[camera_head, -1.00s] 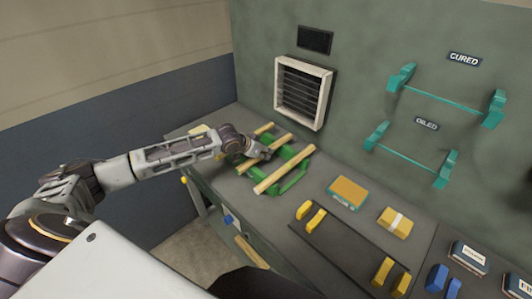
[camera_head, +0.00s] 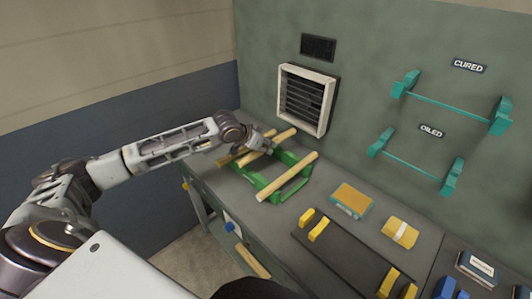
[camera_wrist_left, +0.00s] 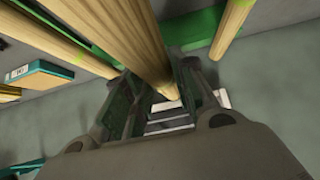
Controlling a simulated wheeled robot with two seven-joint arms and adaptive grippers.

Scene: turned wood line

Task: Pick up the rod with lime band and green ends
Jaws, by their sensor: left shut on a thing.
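My left gripper (camera_head: 265,148) is shut on the middle wooden rod (camera_head: 282,136), above the green rack (camera_head: 290,186). The left wrist view shows this rod (camera_wrist_left: 135,45) between the fingers (camera_wrist_left: 160,100). One rod (camera_head: 288,177) lies across the rack to the right; another (camera_head: 228,159) is partly hidden behind my gripper to the left. In the left wrist view a side rod (camera_wrist_left: 232,22) has a lime band. The other side rod (camera_wrist_left: 60,32) also shows a lime mark. I cannot make out a band or end colour on the held rod. My right gripper is out of view.
A white-framed vent (camera_head: 305,98) is on the wall behind. Teal wall brackets labelled CURED (camera_head: 452,107) and OILED (camera_head: 412,163) are to the right. An orange-topped block (camera_head: 351,199), a yellow block (camera_head: 400,233) and a dark board with yellow supports (camera_head: 335,258) occupy the bench.

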